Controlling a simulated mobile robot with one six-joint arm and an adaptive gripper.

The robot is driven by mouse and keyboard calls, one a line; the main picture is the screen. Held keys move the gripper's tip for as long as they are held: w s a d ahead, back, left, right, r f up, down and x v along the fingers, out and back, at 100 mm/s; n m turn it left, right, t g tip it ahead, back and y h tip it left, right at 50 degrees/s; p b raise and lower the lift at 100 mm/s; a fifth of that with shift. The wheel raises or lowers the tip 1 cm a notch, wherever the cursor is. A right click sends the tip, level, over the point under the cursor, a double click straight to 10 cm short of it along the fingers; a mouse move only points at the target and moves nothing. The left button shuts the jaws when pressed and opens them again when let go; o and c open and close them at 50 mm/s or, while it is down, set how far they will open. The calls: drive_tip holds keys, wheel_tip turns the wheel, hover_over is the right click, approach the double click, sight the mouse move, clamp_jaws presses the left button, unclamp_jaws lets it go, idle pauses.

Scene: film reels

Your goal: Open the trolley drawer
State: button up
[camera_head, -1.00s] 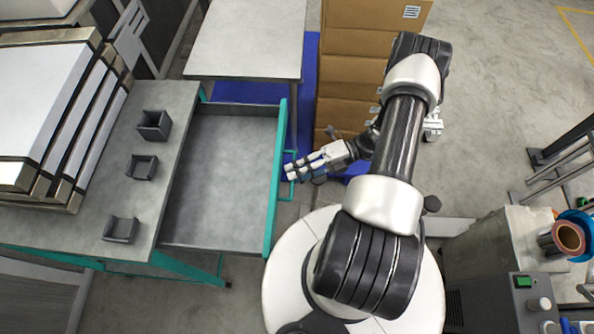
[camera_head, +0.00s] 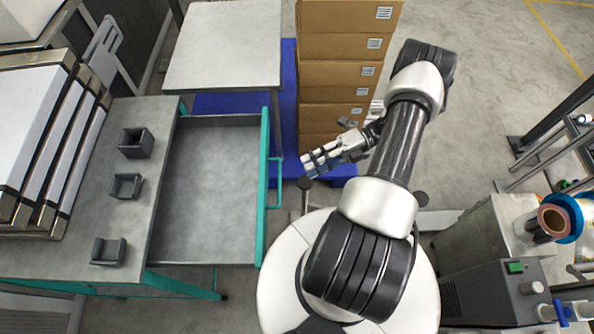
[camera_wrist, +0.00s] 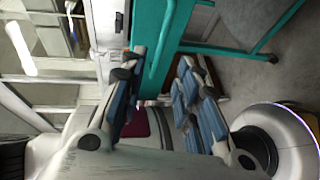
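The trolley drawer (camera_head: 210,190) is pulled well out to the right of the grey-topped trolley (camera_head: 85,245) in the head view. It is grey and empty inside, with a teal front (camera_head: 263,215). A teal handle (camera_head: 276,192) sticks out from that front. My gripper (camera_head: 309,164) is just right of the handle, apart from it and holding nothing. In the wrist view my gripper (camera_wrist: 160,100) has its blue-padded fingers spread apart. The teal drawer front (camera_wrist: 203,22) and the handle bar (camera_wrist: 165,45) show beyond them.
Three small dark holders (camera_head: 125,186) sit on the trolley top, beside stacked white panels (camera_head: 35,130). A grey table (camera_head: 222,50) stands behind the drawer. Stacked cardboard boxes (camera_head: 340,75) stand behind my gripper. A grey machine (camera_head: 490,285) is at the lower right.

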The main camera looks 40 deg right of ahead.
drive_tip(key=shift+v, duration=1.2)
drive_tip(key=w+a+r+n+g+h, duration=0.25)
drive_tip(key=a+r+n+h, duration=0.2)
drive_tip(key=r+n, duration=0.5)
drive_tip(key=w+a+r+n+g+h, duration=0.2)
drive_tip(key=a+r+n+g+h, duration=0.25)
drive_tip(key=r+n, duration=0.55)
drive_tip(key=s+a+r+n+t+h, duration=0.3)
drive_tip(key=s+a+r+n, duration=0.2)
drive_tip(key=n, duration=0.5)
drive_tip(key=s+a+r+n+t+h, duration=0.3)
drive_tip(key=a+r+n, duration=0.4)
drive_tip(key=n, duration=0.3)
drive_tip(key=shift+s+r+t, duration=0.7)
drive_tip(key=shift+s+r, duration=0.1)
drive_tip(key=shift+s, duration=0.3)
